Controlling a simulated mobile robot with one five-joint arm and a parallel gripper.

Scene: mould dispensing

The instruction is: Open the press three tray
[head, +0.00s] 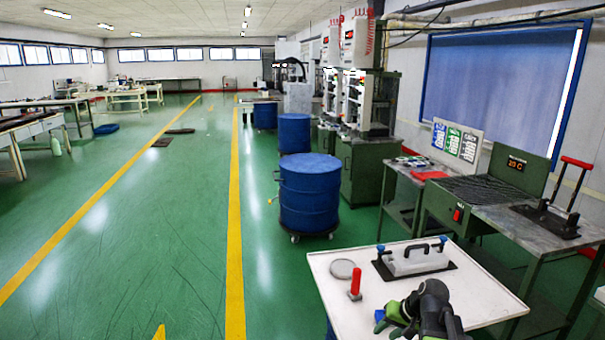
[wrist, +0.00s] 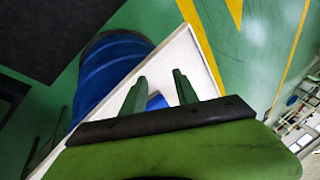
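Tall white-and-grey press machines (head: 368,95) stand along the right wall, beyond the near work tables, on green cabinets (head: 375,172). I cannot tell which one is press three, and its tray is not clear at this distance. My gripper (head: 392,322) is at the bottom of the head view, over the near white table, far from the presses. In the wrist view my gripper (wrist: 160,78) has its two green fingers apart, with nothing held between them.
The white table (head: 330,270) carries a mould with a black handle (head: 415,260), a red-handled tool (head: 355,285) and a grey disc (head: 342,268). Blue drums (head: 308,195) stand before the presses. A green bench (head: 470,200) is at right. The green floor (head: 150,250) at left is open.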

